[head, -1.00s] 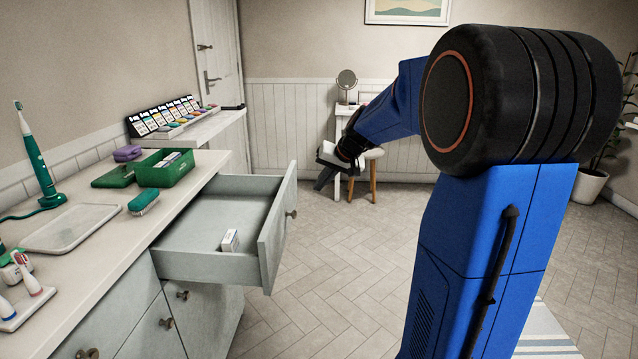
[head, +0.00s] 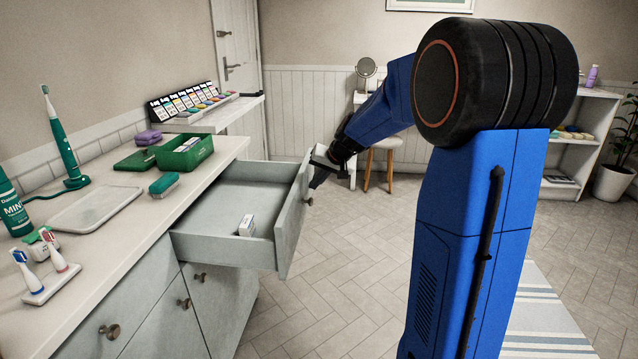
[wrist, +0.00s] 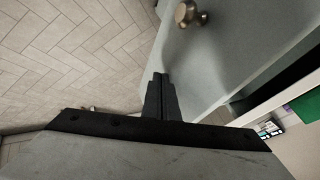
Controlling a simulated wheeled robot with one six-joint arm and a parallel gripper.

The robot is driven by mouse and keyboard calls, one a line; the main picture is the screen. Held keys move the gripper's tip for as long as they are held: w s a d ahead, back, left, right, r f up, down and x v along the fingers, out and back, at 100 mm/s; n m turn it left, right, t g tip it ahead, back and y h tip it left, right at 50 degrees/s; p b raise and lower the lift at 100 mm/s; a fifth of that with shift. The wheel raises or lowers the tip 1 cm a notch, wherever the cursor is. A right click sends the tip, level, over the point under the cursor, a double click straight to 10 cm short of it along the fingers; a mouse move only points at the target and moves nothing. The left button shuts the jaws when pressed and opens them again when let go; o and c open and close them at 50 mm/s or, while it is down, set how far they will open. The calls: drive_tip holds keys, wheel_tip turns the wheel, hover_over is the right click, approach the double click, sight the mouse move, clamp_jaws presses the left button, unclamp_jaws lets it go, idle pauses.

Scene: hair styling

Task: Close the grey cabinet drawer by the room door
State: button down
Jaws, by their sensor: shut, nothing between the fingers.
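The grey cabinet drawer (head: 215,249) is pulled well out from the cabinet on the left in the head view. A small white box (head: 247,225) lies inside it. Its front panel faces right and carries a round metal knob (head: 308,201). In the wrist view the drawer front (wrist: 215,50) fills the upper right, with the knob (wrist: 187,13) at the top. My gripper (wrist: 158,80) is shut and empty, with its fingertips close to the drawer front. Whether they touch it I cannot tell. In the head view my gripper (head: 318,172) is by the far end of the front panel, partly hidden.
The counter (head: 130,215) holds a green box (head: 185,155), a brush, a tray and toothbrushes. The room door (head: 235,75) is at the back. A stool (head: 380,160) and a mirror (head: 366,70) stand behind my arm. The floor right of the drawer is clear.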

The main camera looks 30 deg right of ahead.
hover_over(248, 198)
drive_tip(key=shift+w, duration=0.2)
idle(0.6)
idle(0.4)
